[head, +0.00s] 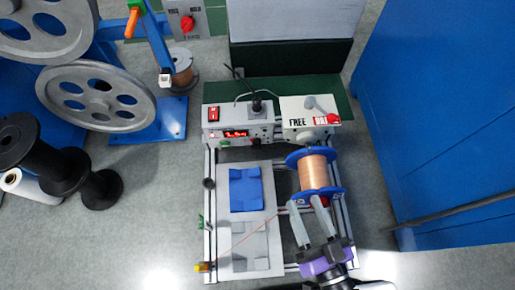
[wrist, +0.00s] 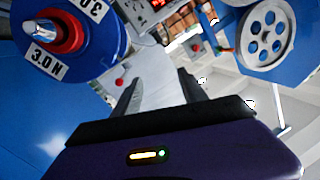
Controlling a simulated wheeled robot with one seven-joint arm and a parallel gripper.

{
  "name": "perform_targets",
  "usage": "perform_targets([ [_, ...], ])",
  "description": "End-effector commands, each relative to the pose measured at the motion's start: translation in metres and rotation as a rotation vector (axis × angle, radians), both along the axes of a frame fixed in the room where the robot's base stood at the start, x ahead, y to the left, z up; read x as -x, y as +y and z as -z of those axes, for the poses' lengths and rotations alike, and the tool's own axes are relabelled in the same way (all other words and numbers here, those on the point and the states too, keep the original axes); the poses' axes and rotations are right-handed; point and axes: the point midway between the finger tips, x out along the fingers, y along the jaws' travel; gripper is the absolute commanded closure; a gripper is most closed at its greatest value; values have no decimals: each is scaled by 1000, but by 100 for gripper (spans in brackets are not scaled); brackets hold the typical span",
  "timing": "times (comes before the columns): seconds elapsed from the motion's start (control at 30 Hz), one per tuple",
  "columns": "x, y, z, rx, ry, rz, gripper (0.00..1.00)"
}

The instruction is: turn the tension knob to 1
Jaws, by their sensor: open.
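My gripper (head: 308,208) is open, its two grey fingers reaching up to the lower blue flange of a copper wire spool (head: 314,172) in the head view. A red part (head: 318,201) shows at that flange, partly hidden by a finger. In the wrist view my gripper (wrist: 160,78) is open with nothing between its fingers. At upper left there, a red ring (wrist: 68,32) around a metal shaft sits on a blue disc beside a "3.0 N" label (wrist: 45,61). I cannot tell which red part is the tension knob, nor its setting.
A control box (head: 237,133) with a red display stands behind the spool, beside a FREE-labelled panel (head: 297,132) with a red-ended lever. A red knob (head: 187,22) is on a panel at the back. Large grey pulleys (head: 97,96) stand left; a blue wall (head: 435,110) stands right.

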Motion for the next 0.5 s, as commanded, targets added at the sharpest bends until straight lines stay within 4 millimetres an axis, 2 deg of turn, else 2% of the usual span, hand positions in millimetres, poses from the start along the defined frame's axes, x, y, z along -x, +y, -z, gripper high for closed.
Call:
perform_targets([
  [0.03,-16,14,13,-62,-8,-19,50],
  [0.3,-90,77,75,-456,24,-57,50],
  [0.5,-141,116,121,-804,89,-23,50],
])
